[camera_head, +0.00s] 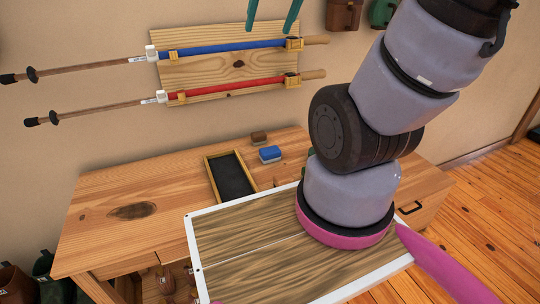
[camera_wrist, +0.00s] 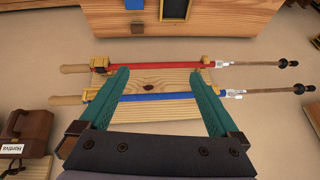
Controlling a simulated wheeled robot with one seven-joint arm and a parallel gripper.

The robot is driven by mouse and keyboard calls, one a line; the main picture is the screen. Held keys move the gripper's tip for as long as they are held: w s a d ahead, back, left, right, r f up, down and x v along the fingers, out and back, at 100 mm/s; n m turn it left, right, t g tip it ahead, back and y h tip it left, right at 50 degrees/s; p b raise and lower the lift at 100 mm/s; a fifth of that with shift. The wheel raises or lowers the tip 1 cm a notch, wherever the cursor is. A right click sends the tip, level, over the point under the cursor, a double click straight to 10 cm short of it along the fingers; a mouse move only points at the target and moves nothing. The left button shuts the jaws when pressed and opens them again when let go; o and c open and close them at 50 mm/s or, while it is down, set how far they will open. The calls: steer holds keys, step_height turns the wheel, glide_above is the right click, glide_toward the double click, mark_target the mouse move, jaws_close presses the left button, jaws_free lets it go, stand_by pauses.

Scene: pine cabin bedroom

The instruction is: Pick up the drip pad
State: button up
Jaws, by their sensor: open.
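A dark flat pad in a shallow wooden frame (camera_head: 232,177), which may be the drip pad, lies on the wooden desk (camera_head: 150,180). I cannot tell for sure that it is the pad. Part of it also shows at the top edge of the wrist view (camera_wrist: 174,9). My gripper (camera_head: 269,28) has two teal fingers, spread apart and empty. It is high up in front of the wall, well above and apart from the desk. In the wrist view the fingers (camera_wrist: 160,72) show against the wall board with the poles.
A blue block (camera_head: 270,154) and a small brown block (camera_head: 259,137) lie beside the frame. A wall board (camera_head: 225,72) holds a blue pole (camera_head: 220,48) and a red pole (camera_head: 225,87). Brown (camera_head: 343,14) and green (camera_head: 383,12) containers hang at upper right. The desk's left part is clear.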

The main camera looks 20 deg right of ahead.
steer(key=w+d+f+n+g+h, duration=0.1)
steer(key=w+d+f+n+g, duration=0.15)
steer(key=w+f+n, duration=0.4)
steer(key=n+g, duration=0.3)
steer(key=n, duration=0.6)
glide_above(270, 149)
step_height(270, 149, down, 22)
step_height(270, 149, down, 12)
steer(key=n, duration=0.3)
steer(key=shift+s+r+g, duration=0.15)
steer(key=shift+r+g, duration=0.1)
step_height(270, 149, down, 6)
steer(key=shift+r, duration=0.15)
jaws_close()
steer(key=shift+r, duration=5.05)
